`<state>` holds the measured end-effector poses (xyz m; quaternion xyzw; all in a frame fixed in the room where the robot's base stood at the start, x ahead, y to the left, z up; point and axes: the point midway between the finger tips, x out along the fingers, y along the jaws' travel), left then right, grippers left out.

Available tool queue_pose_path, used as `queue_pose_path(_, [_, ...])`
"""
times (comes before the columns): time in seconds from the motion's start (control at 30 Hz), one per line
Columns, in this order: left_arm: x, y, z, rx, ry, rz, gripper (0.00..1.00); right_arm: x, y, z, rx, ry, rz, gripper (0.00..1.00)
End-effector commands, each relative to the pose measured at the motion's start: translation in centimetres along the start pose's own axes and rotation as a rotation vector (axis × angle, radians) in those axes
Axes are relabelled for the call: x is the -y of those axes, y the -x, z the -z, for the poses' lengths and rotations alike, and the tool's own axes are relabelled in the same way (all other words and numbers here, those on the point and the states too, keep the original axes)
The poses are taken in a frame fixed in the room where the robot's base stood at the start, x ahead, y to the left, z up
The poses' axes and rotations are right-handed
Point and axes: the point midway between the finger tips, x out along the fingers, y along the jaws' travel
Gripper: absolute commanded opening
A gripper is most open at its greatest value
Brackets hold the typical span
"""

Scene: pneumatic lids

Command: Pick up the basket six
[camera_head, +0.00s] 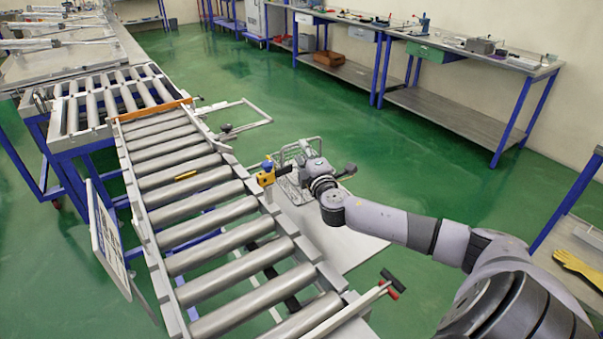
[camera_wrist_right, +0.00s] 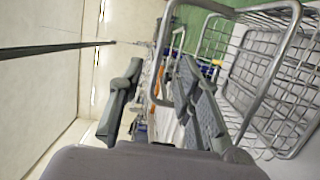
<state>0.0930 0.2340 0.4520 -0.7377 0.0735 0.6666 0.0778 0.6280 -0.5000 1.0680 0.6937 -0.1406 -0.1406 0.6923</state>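A wire basket (camera_head: 291,186) stands on a grey platform beside the roller conveyor in the head view. No number on it is readable. Its bare metal rim and mesh fill the right side of the right wrist view (camera_wrist_right: 280,60). My right gripper (camera_head: 322,168) is at the basket's upper right side and hides part of it. In the right wrist view my right gripper (camera_wrist_right: 161,66) has its two fingers apart. A bent basket wire shows between and beyond them; I cannot tell if it touches a finger. My left gripper is not in view.
The roller conveyor (camera_head: 190,205) runs along the left of the platform (camera_head: 345,245). A yellow and blue fitting (camera_head: 266,175) sits on its edge by the basket. A red-tipped lever (camera_head: 390,284) stands nearer.

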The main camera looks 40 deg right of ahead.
Motion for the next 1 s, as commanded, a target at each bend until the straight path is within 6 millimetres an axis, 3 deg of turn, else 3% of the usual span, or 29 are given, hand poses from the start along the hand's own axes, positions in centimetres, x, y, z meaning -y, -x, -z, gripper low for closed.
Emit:
queue_pose_path(0.5, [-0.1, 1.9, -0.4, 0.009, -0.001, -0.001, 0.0, -0.4, -5.2, -0.8, 0.001, 0.0, -0.001, 0.31])
queue_pose_path(0.8, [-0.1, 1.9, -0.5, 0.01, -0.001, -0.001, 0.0, -0.2, -5.4, -0.8, -0.001, 0.001, 0.0, 0.31])
queue_pose_path(1.0, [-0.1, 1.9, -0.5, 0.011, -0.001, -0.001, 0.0, -0.2, -5.4, -0.8, 0.0, 0.001, 0.0, 0.18])
